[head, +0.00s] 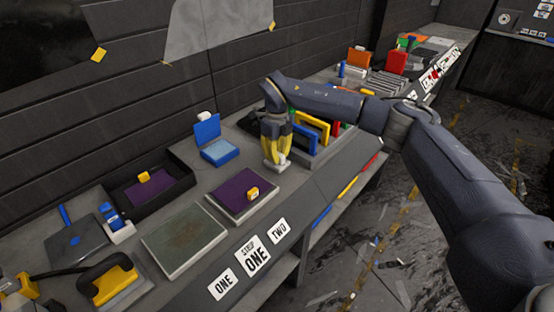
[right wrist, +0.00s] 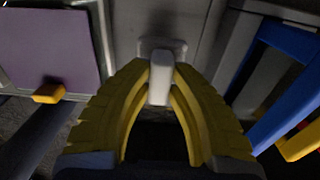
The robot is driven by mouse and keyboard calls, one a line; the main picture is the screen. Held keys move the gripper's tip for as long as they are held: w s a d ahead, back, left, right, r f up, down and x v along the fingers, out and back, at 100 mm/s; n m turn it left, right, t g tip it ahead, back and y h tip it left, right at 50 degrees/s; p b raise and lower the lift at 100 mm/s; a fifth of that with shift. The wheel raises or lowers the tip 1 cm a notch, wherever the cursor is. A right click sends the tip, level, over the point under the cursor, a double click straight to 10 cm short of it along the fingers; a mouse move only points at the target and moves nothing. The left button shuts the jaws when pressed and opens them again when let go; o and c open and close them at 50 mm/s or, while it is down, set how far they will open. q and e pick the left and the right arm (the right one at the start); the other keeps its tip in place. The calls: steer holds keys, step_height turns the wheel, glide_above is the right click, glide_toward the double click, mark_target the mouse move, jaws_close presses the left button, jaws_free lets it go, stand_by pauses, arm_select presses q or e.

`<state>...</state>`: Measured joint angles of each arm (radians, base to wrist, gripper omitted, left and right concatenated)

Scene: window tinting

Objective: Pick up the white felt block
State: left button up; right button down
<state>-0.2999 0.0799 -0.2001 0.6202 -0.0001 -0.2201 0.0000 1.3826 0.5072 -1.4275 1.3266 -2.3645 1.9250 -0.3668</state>
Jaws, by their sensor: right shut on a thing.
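The white felt block (head: 279,167) shows at the bottom of my right gripper (head: 276,155) in the head view, over the grey bench top. In the right wrist view, the yellow fingers of my right gripper (right wrist: 160,85) close on the upright narrow part of the white block (right wrist: 160,62). Its wider base shows beyond the fingertips. The gripper is shut on it. The fingers hide part of the block, and I cannot tell whether its base touches the bench. My left gripper is not in view.
A purple pad (head: 236,199) with a yellow knob lies left of the right gripper. A blue holder (head: 207,130) stands behind it. Blue, yellow and red frames (head: 312,125) stand close to the right. A dark tray (head: 177,190) lies further left.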

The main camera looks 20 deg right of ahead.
step_height(320, 180, up, 18)
steer(key=shift+f, duration=0.15)
stand_by(0.3)
steer(key=c, duration=1.8)
jaws_free()
jaws_close()
steer(key=shift+f, duration=0.1)
